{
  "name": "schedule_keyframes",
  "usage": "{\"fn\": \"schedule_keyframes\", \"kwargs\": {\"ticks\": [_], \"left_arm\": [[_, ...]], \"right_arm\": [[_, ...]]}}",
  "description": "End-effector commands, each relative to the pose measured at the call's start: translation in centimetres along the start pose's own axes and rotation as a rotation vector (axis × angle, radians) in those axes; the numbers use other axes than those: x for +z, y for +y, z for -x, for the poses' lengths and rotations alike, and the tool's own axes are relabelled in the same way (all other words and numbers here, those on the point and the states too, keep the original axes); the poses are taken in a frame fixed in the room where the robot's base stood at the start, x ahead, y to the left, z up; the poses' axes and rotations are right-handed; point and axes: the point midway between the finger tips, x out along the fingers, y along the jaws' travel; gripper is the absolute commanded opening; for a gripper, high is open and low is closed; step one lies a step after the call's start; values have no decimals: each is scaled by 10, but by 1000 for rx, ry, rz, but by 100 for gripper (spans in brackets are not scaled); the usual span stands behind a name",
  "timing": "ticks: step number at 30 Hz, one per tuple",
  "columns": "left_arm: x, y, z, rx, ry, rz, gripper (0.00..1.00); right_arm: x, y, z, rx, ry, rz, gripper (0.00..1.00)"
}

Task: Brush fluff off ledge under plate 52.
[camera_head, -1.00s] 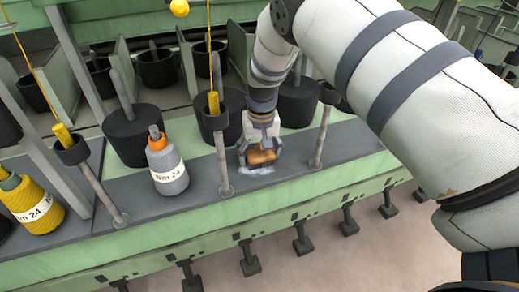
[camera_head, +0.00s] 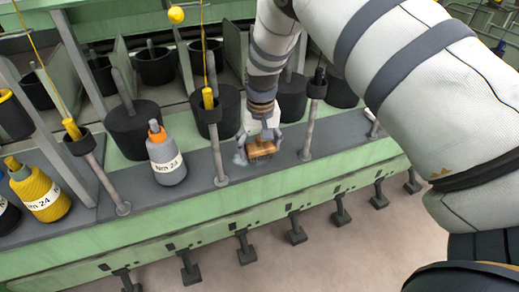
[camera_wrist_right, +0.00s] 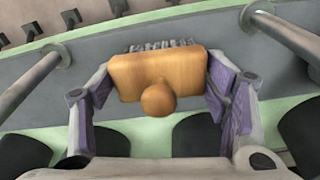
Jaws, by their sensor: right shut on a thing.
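My right gripper (camera_head: 262,143) is shut on a wooden brush (camera_head: 262,149) over the grey ledge (camera_head: 190,188), between two upright posts. In the right wrist view the orange-brown brush block (camera_wrist_right: 158,78) with its round knob sits between the fingers of the gripper (camera_wrist_right: 160,95), and grey bristles show at its far edge above the ledge (camera_wrist_right: 225,60). A small pale patch of fluff (camera_head: 240,158) lies on the ledge just left of the brush. I cannot make out a plate numbered 52. My left gripper is not in view.
Posts (camera_head: 217,155) and (camera_head: 308,125) rise from the ledge on both sides of the brush. A grey bobbin (camera_head: 166,160) and a yellow bobbin (camera_head: 40,193) stand to the left. Black pots (camera_head: 133,128) line the back. Pedals (camera_head: 245,250) hang below the front.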

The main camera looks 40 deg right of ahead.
Motion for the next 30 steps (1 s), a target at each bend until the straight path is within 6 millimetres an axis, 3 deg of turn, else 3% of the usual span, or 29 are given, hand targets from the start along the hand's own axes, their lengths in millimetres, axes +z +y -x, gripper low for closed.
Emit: {"fn": "schedule_keyframes", "kwargs": {"ticks": [6, 15, 30], "left_arm": [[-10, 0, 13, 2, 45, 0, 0], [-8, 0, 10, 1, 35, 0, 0], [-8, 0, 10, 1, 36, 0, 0]], "right_arm": [[3, 4, 23, -4, 9, 0, 47], [1, 5, 40, 0, 0, 2, 47], [1, 6, 42, 0, 1, 2, 47]]}}
